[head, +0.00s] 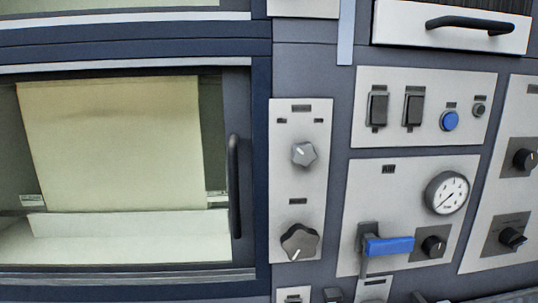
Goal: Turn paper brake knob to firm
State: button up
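A narrow light panel (312,140) beside the window holds two lobed knobs. The upper grey knob (304,154) has a pale pointer line that seems to point up and left. Two small dark labels sit above it, one to each side, under a wider label. The lower, larger dark grey knob (300,242) has a pale mark that seems to point down and left, with one label above it. The label text is too small to read, so I cannot tell which knob is the paper brake. My gripper is not in view.
A window door with a black vertical handle (235,186) is left of the panel; a pale sheet (112,143) hangs behind it. To the right are a blue lever (389,246), a gauge (447,193), black switches (377,109) and a blue button (450,121). A drawer handle (470,24) protrudes above.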

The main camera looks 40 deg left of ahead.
aim_at(304, 154)
jog(key=u, duration=1.25)
